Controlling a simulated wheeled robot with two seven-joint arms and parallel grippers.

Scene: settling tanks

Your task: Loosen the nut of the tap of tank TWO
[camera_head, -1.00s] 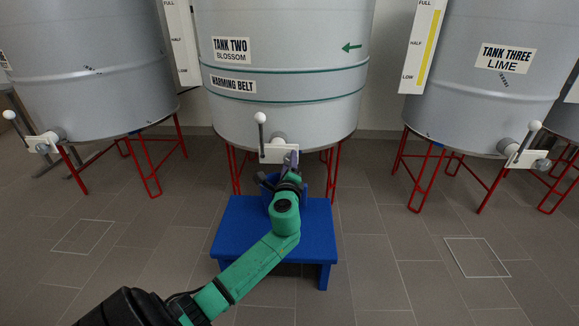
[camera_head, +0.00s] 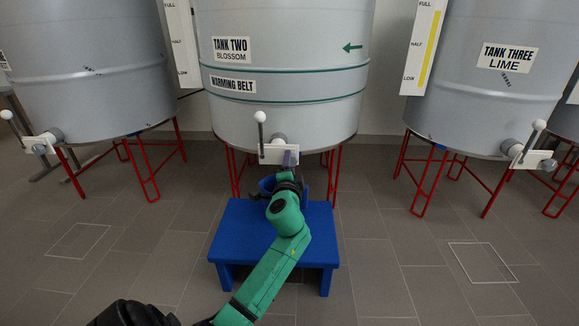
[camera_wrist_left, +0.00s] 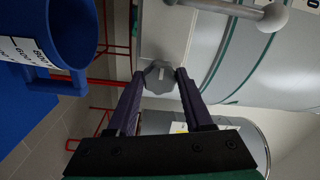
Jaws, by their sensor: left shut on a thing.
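Tank TWO (camera_head: 285,70) is a grey drum at the centre of the head view. Its tap has a pale plate (camera_head: 272,154) and an upright lever with a white ball knob (camera_head: 260,117). In the left wrist view the grey, many-sided nut (camera_wrist_left: 160,78) sits at the tap plate (camera_wrist_left: 166,40), with a short pale mark on its face. My left gripper (camera_wrist_left: 159,77) is shut on the nut, one purple finger on each side. In the head view my left gripper (camera_head: 291,160) is at the right end of the plate, and the wrist hides the nut. My right gripper is not in view.
A blue stool (camera_head: 235,235) stands below the tap, with a blue labelled bucket (camera_wrist_left: 78,35) on it, close to my gripper. Tank THREE (camera_head: 490,80) stands right and another tank (camera_head: 80,80) left, both on red legs. The front floor is clear.

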